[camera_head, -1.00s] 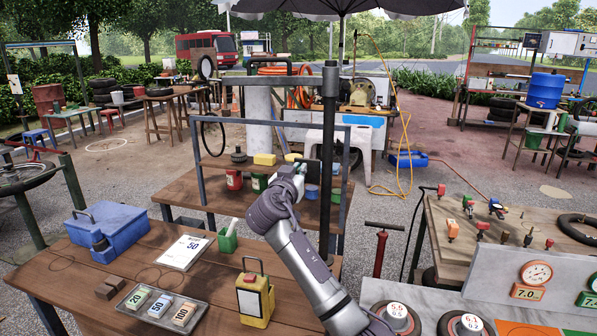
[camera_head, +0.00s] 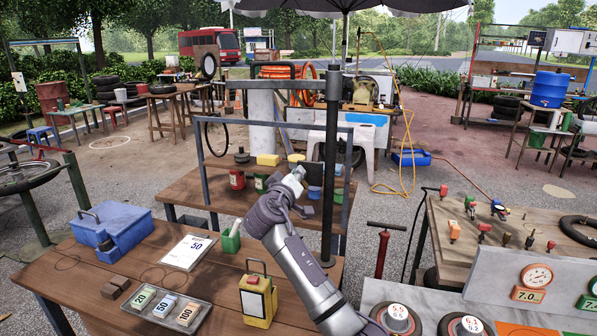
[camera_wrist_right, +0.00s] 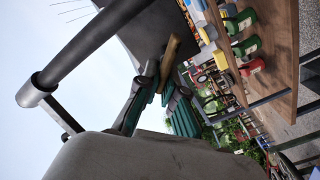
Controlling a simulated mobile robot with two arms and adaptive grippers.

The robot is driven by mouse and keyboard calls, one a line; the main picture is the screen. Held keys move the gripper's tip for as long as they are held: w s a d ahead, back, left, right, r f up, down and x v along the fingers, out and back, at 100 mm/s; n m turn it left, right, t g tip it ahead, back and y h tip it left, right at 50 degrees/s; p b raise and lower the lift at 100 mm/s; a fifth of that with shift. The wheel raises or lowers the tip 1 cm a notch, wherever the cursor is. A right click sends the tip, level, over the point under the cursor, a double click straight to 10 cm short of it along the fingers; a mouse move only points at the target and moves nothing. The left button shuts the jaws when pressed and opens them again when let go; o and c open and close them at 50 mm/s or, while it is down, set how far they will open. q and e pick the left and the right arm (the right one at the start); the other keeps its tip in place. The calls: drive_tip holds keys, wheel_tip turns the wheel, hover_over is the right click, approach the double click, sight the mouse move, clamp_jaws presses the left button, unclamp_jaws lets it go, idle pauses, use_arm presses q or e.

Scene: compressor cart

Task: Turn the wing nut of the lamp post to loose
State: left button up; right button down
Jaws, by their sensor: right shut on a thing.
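The lamp post (camera_head: 331,190) is a dark upright pole at the back edge of the near workbench, with a horizontal bar (camera_head: 275,82) near its top carrying a round lamp (camera_head: 208,66). My right gripper (camera_head: 299,172) is at the post's left side. In the right wrist view its two dark green fingers (camera_wrist_right: 164,88) close on a brass-coloured piece (camera_wrist_right: 172,60), which looks like the wing nut. The post (camera_wrist_right: 85,45) crosses the upper left of that view. In the head view the wing nut is hidden or too small to make out. My left gripper is not in view.
A shelf frame (camera_head: 202,160) with cans stands behind the gripper. On the near bench are a blue toolbox (camera_head: 118,228), a tray of numbered blocks (camera_head: 185,322), a yellow lantern-like box (camera_head: 256,300) and a green cup (camera_head: 230,241). A gauge bench stands at right.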

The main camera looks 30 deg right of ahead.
drive_tip(key=n+p, duration=0.1)
drive_tip(key=n, duration=0.2)
drive_tip(key=n+p, duration=0.1)
drive_tip(key=n, duration=0.1)
drive_tip(key=shift+w+a+f+n+p, duration=0.2)
drive_tip(key=shift+f+n+p, duration=0.1)
drive_tip(key=shift+p, duration=0.05)
drive_tip(key=shift+f+n+p, duration=0.25)
drive_tip(key=shift+n+p, duration=0.35)
drive_tip(key=shift+n, duration=0.45)
drive_tip(key=shift+f+n+p, duration=0.2)
drive_tip(key=shift+n+p, duration=0.4)
drive_tip(key=shift+n, duration=0.45)
drive_tip(key=c, duration=1.3)
unclamp_jaws()
drive_tip(key=shift+w, duration=0.1)
